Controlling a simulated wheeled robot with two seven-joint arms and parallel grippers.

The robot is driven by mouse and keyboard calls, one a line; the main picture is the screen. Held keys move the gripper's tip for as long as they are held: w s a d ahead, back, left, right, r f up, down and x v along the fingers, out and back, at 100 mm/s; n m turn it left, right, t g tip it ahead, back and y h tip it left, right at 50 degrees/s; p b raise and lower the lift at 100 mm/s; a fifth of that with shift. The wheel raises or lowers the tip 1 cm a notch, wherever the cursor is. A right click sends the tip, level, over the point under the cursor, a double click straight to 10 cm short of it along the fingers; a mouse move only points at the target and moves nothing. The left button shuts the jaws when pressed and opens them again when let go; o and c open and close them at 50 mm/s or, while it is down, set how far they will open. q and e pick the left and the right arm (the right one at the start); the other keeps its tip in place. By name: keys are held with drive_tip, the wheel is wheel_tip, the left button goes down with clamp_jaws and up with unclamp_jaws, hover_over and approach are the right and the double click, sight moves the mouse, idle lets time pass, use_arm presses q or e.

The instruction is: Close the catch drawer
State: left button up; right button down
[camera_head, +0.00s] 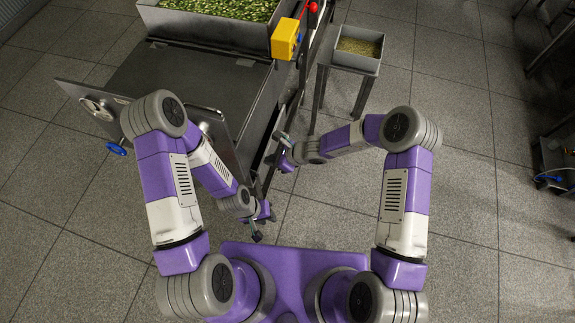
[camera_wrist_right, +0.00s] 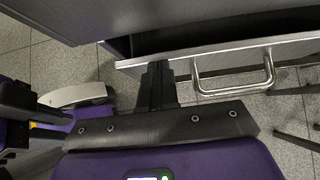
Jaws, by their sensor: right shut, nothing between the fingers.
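The catch drawer shows in the right wrist view as a grey metal front (camera_wrist_right: 215,62) with a bent bar handle (camera_wrist_right: 236,90). A dark gap lies between the front's top edge and the cabinet above, so the drawer stands partly open. My right gripper (camera_wrist_right: 158,72) is shut and empty. Its fingertips are at the drawer front, left of the handle and not around it; I cannot tell whether they touch. In the head view my right gripper (camera_head: 277,147) is beside the machine's right side. My left gripper (camera_head: 258,235) hangs low, apart from the machine; its fingers are too small to read.
The machine (camera_head: 130,75) has a hopper of green pieces (camera_head: 225,8) and a yellow box (camera_head: 285,38). A tray of grains (camera_head: 358,48) stands on a stand behind my right arm. A cart (camera_head: 556,160) is at the far right.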

drive_tip(key=shift+w+a, duration=0.15)
drive_tip(key=shift+a, duration=0.5)
drive_tip(key=d+f+p+v, duration=0.2)
drive_tip(key=p+v, duration=0.2)
drive_tip(key=v, duration=0.8)
drive_tip(key=shift+s+d+r, duration=0.25)
drive_tip(key=shift+d, duration=0.05)
